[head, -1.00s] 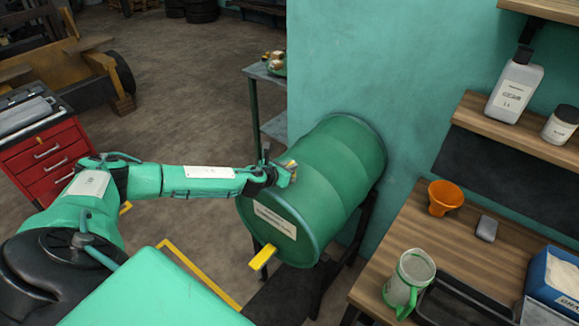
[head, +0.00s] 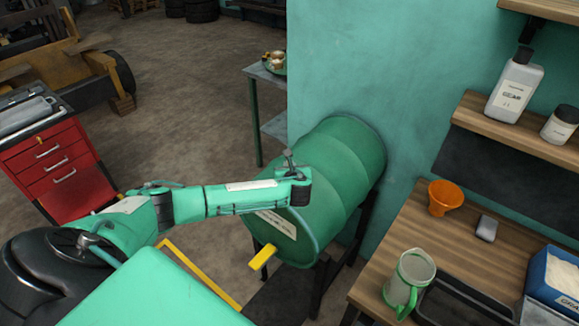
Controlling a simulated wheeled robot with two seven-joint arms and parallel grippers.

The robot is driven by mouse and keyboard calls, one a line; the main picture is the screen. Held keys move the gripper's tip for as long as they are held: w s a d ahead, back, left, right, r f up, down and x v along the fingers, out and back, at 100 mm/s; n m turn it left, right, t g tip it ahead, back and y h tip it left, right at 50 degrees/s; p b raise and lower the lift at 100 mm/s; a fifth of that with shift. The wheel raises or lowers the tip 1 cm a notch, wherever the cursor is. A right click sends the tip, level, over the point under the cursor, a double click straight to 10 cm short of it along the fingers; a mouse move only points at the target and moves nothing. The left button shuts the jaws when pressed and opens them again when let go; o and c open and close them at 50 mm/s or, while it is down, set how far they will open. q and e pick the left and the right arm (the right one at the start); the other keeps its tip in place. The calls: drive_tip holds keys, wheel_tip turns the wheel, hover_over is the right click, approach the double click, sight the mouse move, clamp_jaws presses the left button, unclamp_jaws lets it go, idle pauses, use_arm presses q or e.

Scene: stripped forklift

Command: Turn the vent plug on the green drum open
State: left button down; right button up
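The green drum (head: 335,165) lies on its side on a dark stand against the teal wall. A yellow handle (head: 262,257) sticks out low from its front end, below a white label (head: 278,224). My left arm reaches in from the left, and my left gripper (head: 291,163) is over the upper front of the drum. Its fingers are too small and turned to show whether they are open or shut. The vent plug cannot be made out; the wrist and gripper cover that part of the drum. My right gripper is not in view.
A wooden bench (head: 460,262) at the right holds an orange funnel (head: 445,197), a jug (head: 409,280) and a blue box (head: 554,277). A red tool cabinet (head: 62,170) stands left. A small metal table (head: 262,75) stands behind the drum.

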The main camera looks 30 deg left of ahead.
use_arm(q)
drive_tip(key=n+g+y, duration=0.3)
drive_tip(key=n+g, duration=0.2)
drive_tip(key=shift+n+y, duration=0.3)
drive_tip(key=shift+y, duration=0.1)
drive_tip(key=shift+n+g+y, duration=0.5)
drive_tip(key=shift+n+g, duration=1)
drive_tip(key=shift+g, duration=0.4)
drive_tip(key=shift+r+n+b, duration=0.15)
drive_tip(key=shift+n+b, duration=0.15)
drive_tip(key=c, duration=1.5)
unclamp_jaws()
